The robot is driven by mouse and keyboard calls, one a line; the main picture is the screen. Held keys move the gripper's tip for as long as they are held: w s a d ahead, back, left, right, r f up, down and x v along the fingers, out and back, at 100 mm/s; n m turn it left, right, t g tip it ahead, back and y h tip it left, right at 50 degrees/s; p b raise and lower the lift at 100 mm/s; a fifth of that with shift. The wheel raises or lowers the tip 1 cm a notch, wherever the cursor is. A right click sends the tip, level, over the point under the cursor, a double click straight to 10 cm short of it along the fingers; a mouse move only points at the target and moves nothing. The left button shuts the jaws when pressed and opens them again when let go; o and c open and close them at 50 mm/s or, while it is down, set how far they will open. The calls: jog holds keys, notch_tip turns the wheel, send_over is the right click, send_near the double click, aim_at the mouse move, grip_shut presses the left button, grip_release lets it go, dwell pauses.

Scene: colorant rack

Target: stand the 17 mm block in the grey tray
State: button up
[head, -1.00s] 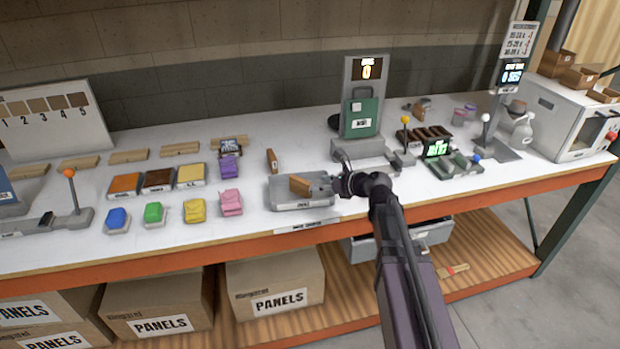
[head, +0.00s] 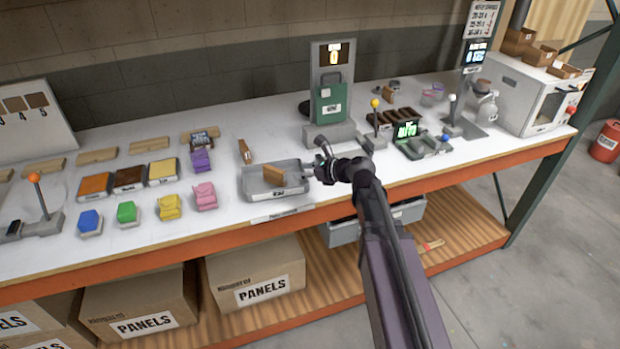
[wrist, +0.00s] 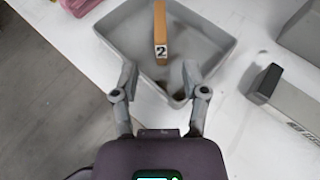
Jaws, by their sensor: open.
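A brown wooden block (head: 274,175) stands on a narrow side inside the grey tray (head: 257,193). In the wrist view the block (wrist: 160,25) shows a long narrow top and a "2" label on its near end. Its thickness cannot be read. The tray (wrist: 112,38) surrounds it there, with bare floor on both sides of the block. My gripper (head: 308,173) is at the tray's right side. In the wrist view my gripper (wrist: 160,80) is open and empty, its fingertips over the tray's near rim, apart from the block.
Another brown block (head: 245,151) stands on the bench behind the tray. A green device on a grey stand (head: 331,100) is behind my gripper. A lever box (head: 376,125) is at right.

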jog(key=shift+s+f+n, duration=0.25)
jog(key=shift+s+n, duration=0.05)
jog(key=shift+n, duration=0.1)
jog(key=s+d+f+n+g+h, duration=0.3)
jog(key=s+d+f+n+h, duration=0.2)
jog(key=s+n, duration=0.4)
jog(key=s+d+f+n+g+h, duration=0.4)
jog(key=s+d+f+n+h, duration=0.2)
jog(key=n, duration=0.9)
jog(key=s+d, duration=0.2)
jog(key=s, duration=0.1)
jog(key=shift+s+d+g, duration=0.2)
jog(key=shift+s+g, duration=0.1)
jog(key=shift+r+p, duration=1.35)
jog(key=shift+r, duration=0.05)
